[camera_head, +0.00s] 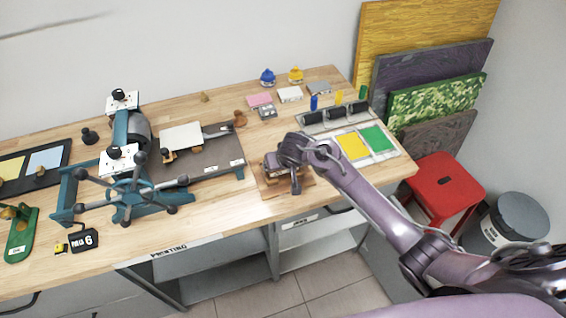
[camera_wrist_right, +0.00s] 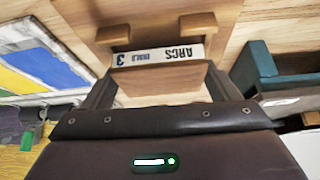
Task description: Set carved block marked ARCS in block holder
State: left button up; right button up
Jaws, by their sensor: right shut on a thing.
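The carved block marked ARCS (camera_wrist_right: 158,57) shows its white label strip upside down in the right wrist view, with the word ARCS and a 3. My right gripper (camera_wrist_right: 160,85) is shut on this block, with a dark finger on each side. The wooden block holder (camera_head: 304,187) lies at the front of the bench in the head view, under my right gripper (camera_head: 284,172). In the right wrist view, two wooden nubs stand at the label's far edge over a brown wooden surface. I cannot tell whether the block rests on the holder. My left gripper is out of view.
A teal press (camera_head: 128,190) with a spoked wheel stands left of the holder. A tray with yellow and green panels (camera_head: 379,139) and black rollers (camera_head: 335,112) are to the right. A red stool (camera_head: 445,180) and a grey bin (camera_head: 520,215) stand beyond the bench's right end.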

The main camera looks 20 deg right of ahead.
jog(key=shift+f+b, duration=0.5)
jog(key=shift+f, duration=0.3)
jog(key=shift+s+a+f, duration=0.1)
jog(key=shift+s+f, duration=0.3)
jog(key=shift+f, duration=0.15)
jog(key=o, duration=0.9)
jog(key=shift+w+r+p, duration=0.2)
jog(key=shift+r+p, duration=0.4)
jog(key=shift+w+r+p, duration=0.2)
jog(key=shift+r+p, duration=0.35)
jog(key=shift+p, duration=0.05)
jog(key=shift+s+r+p, duration=0.2)
jog(key=shift+r+p, duration=0.7)
jog(key=shift+r, duration=0.35)
jog(key=shift+w+r+p, duration=0.2)
jog(key=shift+r+p, duration=0.85)
jog(key=shift+p, duration=0.1)
jog(key=shift+r+p, duration=0.85)
jog(key=shift+f, duration=0.1)
